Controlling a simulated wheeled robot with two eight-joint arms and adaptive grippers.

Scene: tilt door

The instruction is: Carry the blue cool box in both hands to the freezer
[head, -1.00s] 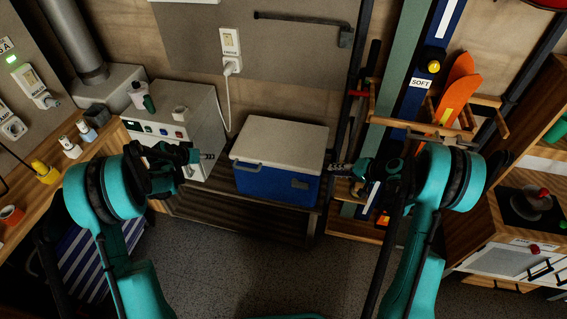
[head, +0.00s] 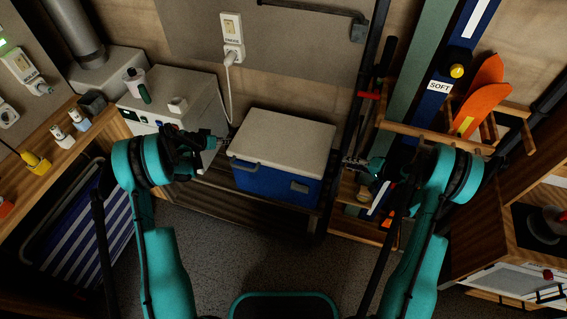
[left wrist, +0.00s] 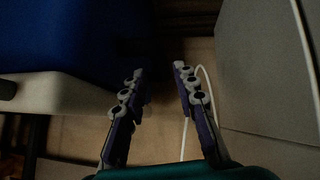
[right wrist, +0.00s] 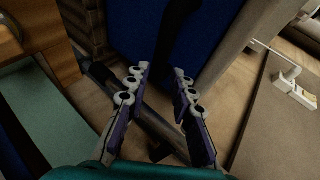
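The blue cool box (head: 270,183) with a pale lid (head: 285,137) stands upright on a low dark slatted bench. My left gripper (head: 223,141) is just left of the box, open and empty. The left wrist view shows its spread fingers (left wrist: 158,80), with the blue body (left wrist: 65,40) to the left. My right gripper (head: 347,163) is just right of the box, open and empty. In the right wrist view its fingers (right wrist: 160,78) point at the blue side (right wrist: 135,40), with a dark handle-like strip. The pale appliance (head: 190,105) left of the box may be the freezer; its label is unreadable.
A white cord hangs from the wall socket (head: 232,35). A dark post and a wooden rack (head: 440,143) stand close on the right. The grey floor (head: 250,245) before the bench is clear.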

